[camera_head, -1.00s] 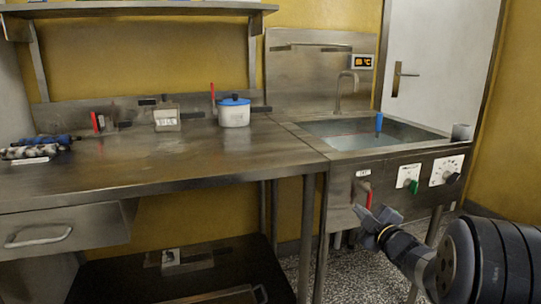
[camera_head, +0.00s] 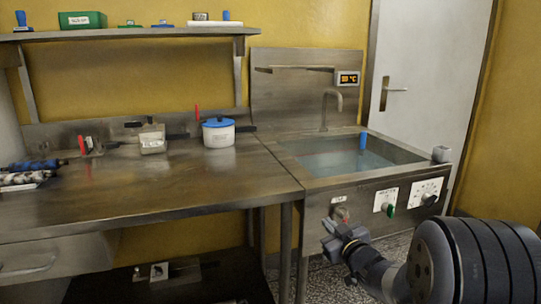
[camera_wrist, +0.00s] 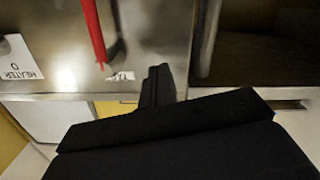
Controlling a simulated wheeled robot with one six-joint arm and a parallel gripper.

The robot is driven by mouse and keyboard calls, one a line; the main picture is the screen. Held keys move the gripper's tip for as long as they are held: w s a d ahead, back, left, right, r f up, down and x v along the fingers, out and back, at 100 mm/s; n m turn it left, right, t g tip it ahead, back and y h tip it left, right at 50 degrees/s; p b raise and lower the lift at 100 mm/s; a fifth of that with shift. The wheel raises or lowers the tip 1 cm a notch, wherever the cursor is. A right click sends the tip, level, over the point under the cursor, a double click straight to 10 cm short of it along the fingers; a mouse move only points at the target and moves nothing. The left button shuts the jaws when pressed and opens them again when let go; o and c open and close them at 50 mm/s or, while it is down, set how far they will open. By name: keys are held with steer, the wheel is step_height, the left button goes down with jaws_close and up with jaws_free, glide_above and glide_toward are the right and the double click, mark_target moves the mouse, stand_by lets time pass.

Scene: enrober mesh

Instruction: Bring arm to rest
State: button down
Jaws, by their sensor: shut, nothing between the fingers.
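My gripper (camera_head: 336,236) is in front of the sink unit's front panel, low and to the right in the head view. It is shut and holds nothing. My dark arm reaches in from the lower right. In the wrist view the closed fingers (camera_wrist: 157,85) point at the metal panel, close to a red lever (camera_wrist: 94,35). The lever shows only in part behind my gripper in the head view. I cannot tell whether the fingers touch anything.
The sink (camera_head: 345,158) holds water and a blue-handled thing (camera_head: 363,141). A green knob (camera_head: 390,210) and a dial (camera_head: 428,199) are on the panel. The steel worktop (camera_head: 150,190) carries a white pot with a blue lid (camera_head: 218,133). Open floor lies below the sink.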

steer(key=shift+d+r+m+p, duration=0.15)
steer(key=shift+r+m+p, duration=0.85)
steer(key=shift+m+p, duration=0.75)
steer(key=shift+r+n, duration=0.1)
steer(key=shift+n, duration=0.15)
